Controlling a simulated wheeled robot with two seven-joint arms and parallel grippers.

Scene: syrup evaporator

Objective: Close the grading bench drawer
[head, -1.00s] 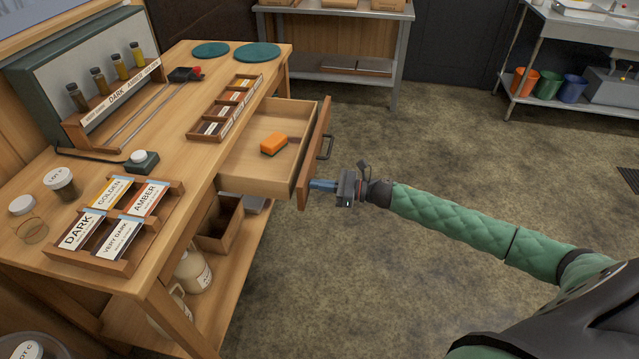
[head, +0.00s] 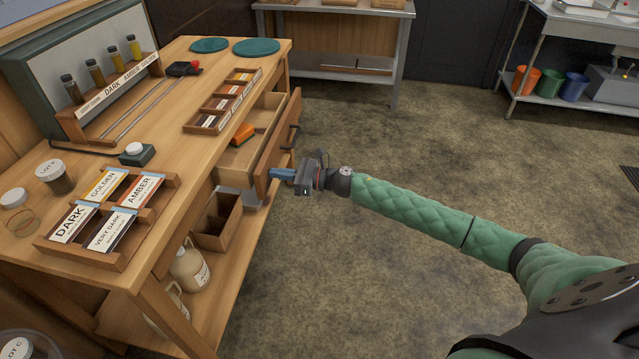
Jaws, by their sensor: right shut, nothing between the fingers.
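The grading bench (head: 128,270) stands at the left. Its drawer (head: 264,118) is partly open, sticking out a short way toward the right. An orange sponge (head: 243,134) lies inside, partly under the bench top's edge. The drawer front (head: 266,170) carries a dark bar handle (head: 293,135). My right gripper (head: 273,174) is shut and empty. Its blue fingertips are at the outer face of the drawer front, below the handle, and seem to touch it. My left gripper is not in view.
On the bench top are a label tray (head: 120,258), a sample rack (head: 195,127), lidded jars (head: 55,178) and two green discs (head: 256,47). A wooden bin (head: 219,238) and jugs (head: 188,272) sit on the lower shelf. The floor (head: 400,290) at right is clear.

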